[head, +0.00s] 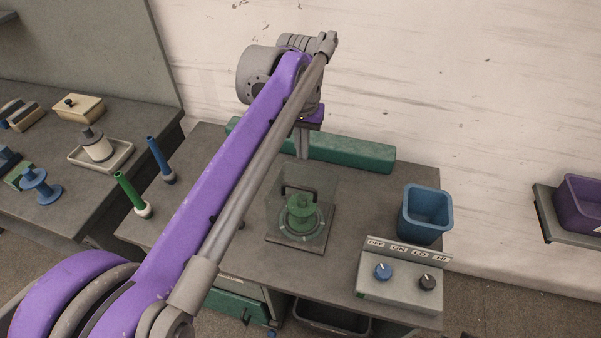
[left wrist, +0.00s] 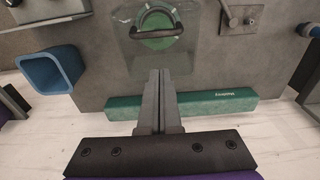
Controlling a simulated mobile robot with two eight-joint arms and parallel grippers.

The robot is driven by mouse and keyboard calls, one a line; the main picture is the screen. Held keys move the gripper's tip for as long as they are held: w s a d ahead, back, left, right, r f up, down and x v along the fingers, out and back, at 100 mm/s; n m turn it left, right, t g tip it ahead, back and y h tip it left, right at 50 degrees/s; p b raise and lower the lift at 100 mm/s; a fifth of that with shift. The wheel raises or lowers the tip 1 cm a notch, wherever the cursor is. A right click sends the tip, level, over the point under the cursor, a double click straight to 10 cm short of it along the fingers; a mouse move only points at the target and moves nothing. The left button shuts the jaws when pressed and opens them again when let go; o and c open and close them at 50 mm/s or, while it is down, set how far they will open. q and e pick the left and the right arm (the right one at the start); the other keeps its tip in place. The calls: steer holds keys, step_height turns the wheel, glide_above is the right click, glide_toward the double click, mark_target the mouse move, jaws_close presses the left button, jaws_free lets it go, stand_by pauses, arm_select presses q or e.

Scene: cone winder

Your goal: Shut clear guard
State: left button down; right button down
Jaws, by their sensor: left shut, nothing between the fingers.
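The clear guard (head: 325,182) is a see-through cover with a dark handle (head: 299,190), at the green winder (head: 301,212) on the table. Its exact angle is hard to tell through the clear sheet. In the left wrist view the guard (left wrist: 128,58) shows with its curved handle (left wrist: 158,31) and green winder parts beneath. My left gripper (left wrist: 160,72) is shut and empty, its fingertips by the guard's edge on the green bar's side, short of the handle. In the head view my left arm hides part of the gripper. My right gripper is not in view.
A green bar (head: 350,153) lies along the table's back edge. A blue bin (head: 427,212) and a control box (head: 402,280) with two knobs stand at the right. Green and blue spindles (head: 160,160) stand at the left. The table between guard and bin is clear.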

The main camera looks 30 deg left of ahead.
mark_target(296, 202)
arm_select(q)
steer(key=shift+s+d+f, duration=0.1)
steer(key=shift+s+f, duration=0.3)
steer(key=shift+f, duration=0.5)
steer(key=shift+s+d+f, duration=0.1)
steer(key=shift+s+f, duration=0.25)
steer(key=shift+f, duration=0.6)
steer(key=shift+s+d+f, duration=0.1)
steer(key=shift+s+f, duration=0.3)
steer(key=shift+f, duration=0.5)
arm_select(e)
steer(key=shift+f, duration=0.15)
arm_select(q)
steer(key=s, duration=0.1)
steer(key=s+f, duration=0.1)
steer(key=s+d, duration=0.1)
steer(key=shift+s+f+b, duration=0.3)
steer(key=shift+s+f, duration=0.05)
steer(key=shift+f, duration=0.05)
steer(key=shift+a, duration=0.1)
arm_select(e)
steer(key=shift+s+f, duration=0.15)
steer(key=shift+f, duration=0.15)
arm_select(q)
steer(key=shift+w, duration=0.15)
